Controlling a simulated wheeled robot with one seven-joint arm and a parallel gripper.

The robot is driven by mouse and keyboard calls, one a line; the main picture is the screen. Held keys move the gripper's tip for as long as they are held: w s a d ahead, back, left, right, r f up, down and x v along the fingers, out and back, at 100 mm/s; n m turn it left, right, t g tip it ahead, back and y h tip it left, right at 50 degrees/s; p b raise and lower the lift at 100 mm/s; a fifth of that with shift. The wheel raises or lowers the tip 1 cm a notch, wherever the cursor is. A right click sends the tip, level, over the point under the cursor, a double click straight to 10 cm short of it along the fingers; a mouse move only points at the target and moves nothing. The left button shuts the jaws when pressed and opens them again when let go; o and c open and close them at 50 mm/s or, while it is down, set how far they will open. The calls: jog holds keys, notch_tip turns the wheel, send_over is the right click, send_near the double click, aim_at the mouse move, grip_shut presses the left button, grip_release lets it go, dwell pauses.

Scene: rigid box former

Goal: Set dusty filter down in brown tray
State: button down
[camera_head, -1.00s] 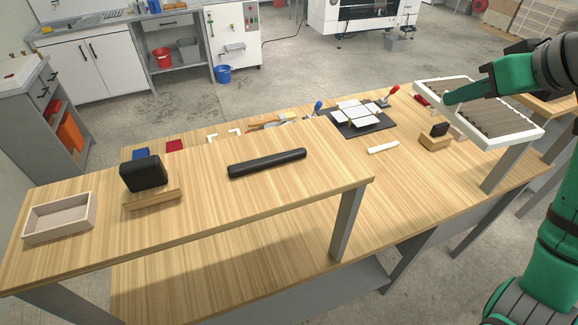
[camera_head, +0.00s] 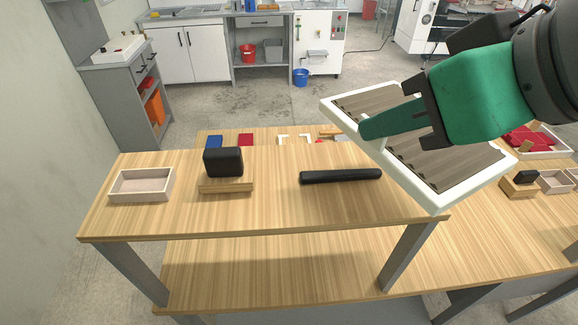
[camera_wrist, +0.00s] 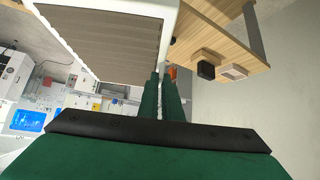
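The dusty filter (camera_head: 452,168) is a flat panel with a white frame and grey-brown pleats. My gripper (camera_head: 378,128) is shut on its frame and holds it tilted in the air, above the right end of the raised shelf. In the wrist view the filter (camera_wrist: 105,42) fills the upper left, and the green fingers (camera_wrist: 162,92) meet at its frame edge. A small, shallow, light-brown wooden tray (camera_head: 140,198) sits at the left end of the shelf, well apart from the filter. It looks empty. It also shows in the wrist view (camera_wrist: 234,72).
On the raised wooden shelf (camera_head: 270,212) stand a black block on a wooden base (camera_head: 223,162) and a black bar (camera_head: 340,176). Bare shelf lies between them and along the front. The lower bench at right holds a red-filled tray (camera_head: 535,142) and small boxes (camera_head: 555,182).

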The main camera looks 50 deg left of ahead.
jog(key=w+a+f, duration=0.1)
jog(key=w, duration=0.1)
jog(key=w+a+f, duration=0.1)
jog(key=w, duration=0.2)
jog(key=w+a+f, duration=0.1)
jog(key=w+f, duration=0.1)
jog(key=w, duration=0.1)
jog(key=shift+w+a+f, duration=0.1)
jog(key=shift+w+a, duration=0.05)
jog(key=shift+w, duration=0.1)
jog(key=w+f, duration=0.1)
jog(key=w+a+f, duration=0.1)
jog(key=f, duration=0.1)
jog(key=w+f, duration=0.2)
jog(key=shift+a, duration=0.25)
jog(key=shift+w+a+f, duration=0.1)
jog(key=shift+w+f, duration=0.05)
jog(key=shift+f, duration=0.85)
jog(key=shift+w+f, duration=0.15)
jog(key=shift+f, duration=0.8)
jog(key=shift+f, duration=0.1)
jog(key=c, duration=1.9)
grip_release()
jog(key=shift+c, duration=0.2)
